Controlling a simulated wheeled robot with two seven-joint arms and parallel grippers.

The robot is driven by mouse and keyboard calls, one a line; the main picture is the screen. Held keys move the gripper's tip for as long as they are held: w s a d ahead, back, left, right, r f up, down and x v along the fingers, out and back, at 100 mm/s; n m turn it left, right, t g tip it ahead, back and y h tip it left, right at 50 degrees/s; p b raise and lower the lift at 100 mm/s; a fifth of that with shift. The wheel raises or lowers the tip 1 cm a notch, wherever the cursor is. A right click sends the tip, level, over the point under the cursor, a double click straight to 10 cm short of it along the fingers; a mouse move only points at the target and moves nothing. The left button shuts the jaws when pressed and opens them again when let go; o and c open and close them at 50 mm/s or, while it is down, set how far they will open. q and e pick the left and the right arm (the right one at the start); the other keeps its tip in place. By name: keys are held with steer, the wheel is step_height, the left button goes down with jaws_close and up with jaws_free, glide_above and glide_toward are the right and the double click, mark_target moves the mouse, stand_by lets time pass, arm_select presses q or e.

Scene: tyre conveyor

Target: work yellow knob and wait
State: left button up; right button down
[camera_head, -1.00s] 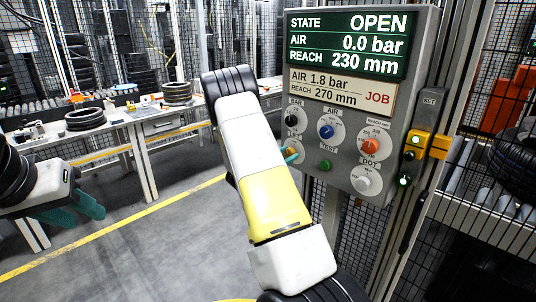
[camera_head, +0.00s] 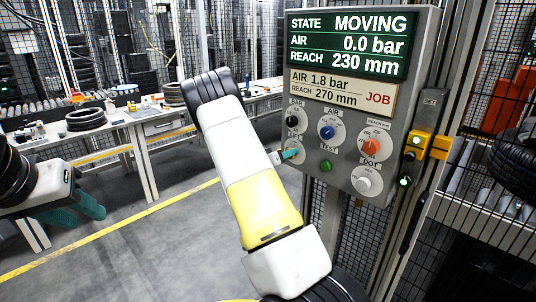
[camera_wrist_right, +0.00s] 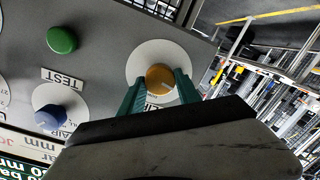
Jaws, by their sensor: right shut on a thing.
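The yellow knob (camera_wrist_right: 160,77) sits on a white disc of the grey panel, between the two teal fingers of my right gripper (camera_wrist_right: 160,92) in the right wrist view. The fingers are shut on it, and its label is partly hidden by them. In the head view my right gripper (camera_head: 291,154) is at the lower left of the panel and covers most of this knob. The green screen (camera_head: 348,45) reads STATE MOVING, AIR 0.0 bar, REACH 230 mm. My left gripper (camera_head: 82,208) hangs at the left, away from the panel; its finger gap is unclear.
A job card (camera_head: 340,89) reads AIR 1.8 bar, REACH 270 mm. Nearby are a black knob (camera_head: 292,121), blue knob (camera_head: 326,132), red-orange knob (camera_head: 371,147), white knob (camera_head: 363,184) and green button (camera_head: 326,166).

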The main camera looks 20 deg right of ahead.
steer(key=shift+f+n, duration=0.1)
steer(key=shift+n, duration=0.8)
steer(key=c, duration=0.9)
jaws_free()
steer(key=shift+o, duration=0.2)
steer(key=v, duration=0.7)
steer(key=shift+a, duration=0.45)
steer(key=shift+s, duration=0.1)
